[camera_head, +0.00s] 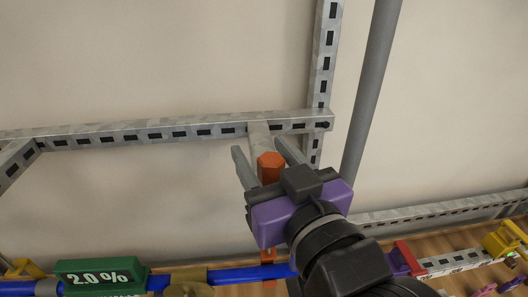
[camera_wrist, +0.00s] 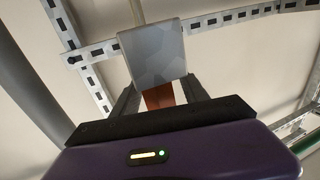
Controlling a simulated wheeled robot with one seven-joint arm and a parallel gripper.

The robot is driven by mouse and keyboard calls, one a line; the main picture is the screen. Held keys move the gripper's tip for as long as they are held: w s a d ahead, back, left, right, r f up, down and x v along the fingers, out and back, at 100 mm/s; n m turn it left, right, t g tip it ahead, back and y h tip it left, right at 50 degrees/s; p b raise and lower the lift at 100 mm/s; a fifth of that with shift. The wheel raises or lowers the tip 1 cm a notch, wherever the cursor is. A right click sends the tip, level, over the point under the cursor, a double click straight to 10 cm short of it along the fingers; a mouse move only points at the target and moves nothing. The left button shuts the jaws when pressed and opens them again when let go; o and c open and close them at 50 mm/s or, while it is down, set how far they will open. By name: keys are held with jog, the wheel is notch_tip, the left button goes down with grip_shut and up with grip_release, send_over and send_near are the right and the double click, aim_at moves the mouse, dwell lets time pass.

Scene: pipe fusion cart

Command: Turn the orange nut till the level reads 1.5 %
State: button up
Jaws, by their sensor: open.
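The orange nut (camera_head: 270,167) is a hexagonal piece below the grey slotted rail. It shows between the two fingers of my gripper (camera_head: 262,155), which is open, with one finger on each side. I cannot tell whether either finger touches it. In the wrist view the orange nut (camera_wrist: 160,97) is partly hidden behind a grey metal plate (camera_wrist: 152,52), between the fingers. The green level (camera_head: 100,275) sits at the lower left on the blue pipe and reads 2.0 %.
Slotted metal rails (camera_head: 150,131) run across the wall, with an upright rail (camera_head: 325,60) at the right. A grey round pipe (camera_head: 370,90) stands beside it. A blue pipe (camera_head: 230,274) runs along the bottom. Yellow (camera_head: 505,240) and red (camera_head: 408,255) parts stand lower right.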

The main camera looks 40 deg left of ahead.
grip_shut()
jog(key=shift+r+m+t+h+p, duration=0.1)
jog(key=shift+m+t+h+p, duration=0.2)
jog(key=shift+m+t+p, duration=0.15)
jog(key=shift+w+m+t+h+p, duration=0.15)
jog(key=shift+m+t+h+p, duration=0.5)
jog(key=shift+t+p, duration=0.35)
jog(key=shift+w+d+m+t+h+p, duration=0.15)
jog(key=shift+m+t+h+p, duration=0.3)
jog(key=shift+m+t+h, duration=0.3)
jog(key=shift+w+d+m+t+h+p, duration=0.15)
jog(key=shift+m+t+h+p, duration=0.25)
jog(key=shift+m+t+h, duration=0.3)
grip_release()
